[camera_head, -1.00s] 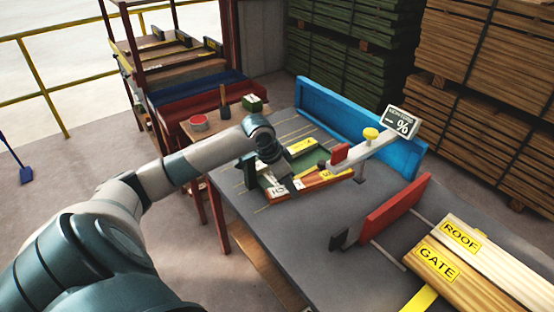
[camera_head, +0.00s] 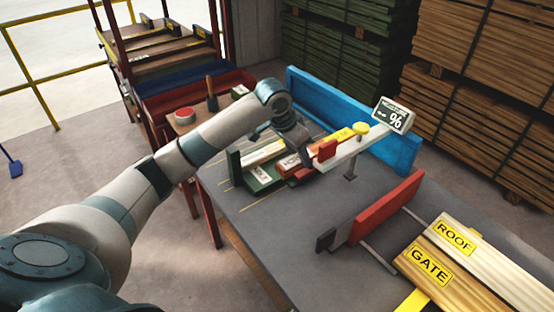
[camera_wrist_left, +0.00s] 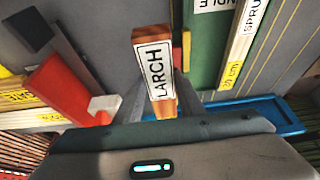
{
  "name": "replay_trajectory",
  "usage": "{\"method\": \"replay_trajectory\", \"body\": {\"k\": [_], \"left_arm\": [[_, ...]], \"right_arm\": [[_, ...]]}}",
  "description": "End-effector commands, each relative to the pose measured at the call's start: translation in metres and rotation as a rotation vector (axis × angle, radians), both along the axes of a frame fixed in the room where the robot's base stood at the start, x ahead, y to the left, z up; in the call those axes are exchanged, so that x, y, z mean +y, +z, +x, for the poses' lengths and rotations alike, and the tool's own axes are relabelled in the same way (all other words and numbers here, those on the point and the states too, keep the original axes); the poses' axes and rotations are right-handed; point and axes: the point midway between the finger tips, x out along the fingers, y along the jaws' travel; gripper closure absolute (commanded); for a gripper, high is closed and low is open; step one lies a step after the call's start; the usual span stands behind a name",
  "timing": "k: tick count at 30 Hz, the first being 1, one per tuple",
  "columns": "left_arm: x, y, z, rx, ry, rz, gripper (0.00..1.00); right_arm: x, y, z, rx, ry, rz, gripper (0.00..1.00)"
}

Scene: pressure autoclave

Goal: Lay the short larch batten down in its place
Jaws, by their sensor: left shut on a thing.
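The short larch batten (camera_wrist_left: 153,70) is orange-brown with a white LARCH label. In the left wrist view it stands between the fingers of my left gripper (camera_wrist_left: 160,98), which is shut on it. In the head view my left gripper (camera_head: 301,157) is over the table, beside the green tray (camera_head: 236,163) and the white arm of the moisture meter. The gripper partly hides the batten there. In the wrist view the green tray (camera_wrist_left: 205,45) lies to the right of the held batten, with a pale SPRUCE batten (camera_wrist_left: 240,45) along it. My right gripper does not show.
The meter (camera_head: 395,116) and its red block (camera_head: 327,150) are close on the gripper's right. A blue wall (camera_head: 345,115) stands behind. A red fence (camera_head: 388,208) and the ROOF (camera_head: 480,252) and GATE (camera_head: 428,268) boards are at front right. The grey table front is bare.

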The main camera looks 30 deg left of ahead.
Motion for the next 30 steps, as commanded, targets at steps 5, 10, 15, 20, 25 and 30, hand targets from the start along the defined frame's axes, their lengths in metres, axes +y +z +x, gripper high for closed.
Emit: {"method": "replay_trajectory", "body": {"k": [5, 10, 15, 20, 25, 30], "left_arm": [[0.001, 0.000, 0.000, -0.002, 0.000, -0.001, 0.98], [0.011, -0.006, 0.001, 0.000, 0.001, -0.001, 0.98], [0.037, -0.020, 0.002, 0.003, 0.005, -0.001, 0.98], [0.067, -0.038, 0.004, 0.003, 0.004, 0.000, 0.98], [0.097, -0.056, 0.006, 0.002, 0.004, -0.001, 0.98], [0.114, -0.067, 0.009, -0.001, 0.001, -0.002, 0.98]], "right_arm": [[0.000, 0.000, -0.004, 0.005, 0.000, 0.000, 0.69], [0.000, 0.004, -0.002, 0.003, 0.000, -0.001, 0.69], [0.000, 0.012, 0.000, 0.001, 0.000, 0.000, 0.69], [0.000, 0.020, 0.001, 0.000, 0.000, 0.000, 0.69], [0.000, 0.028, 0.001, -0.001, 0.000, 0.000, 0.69], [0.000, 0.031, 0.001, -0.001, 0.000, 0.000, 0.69]]}}
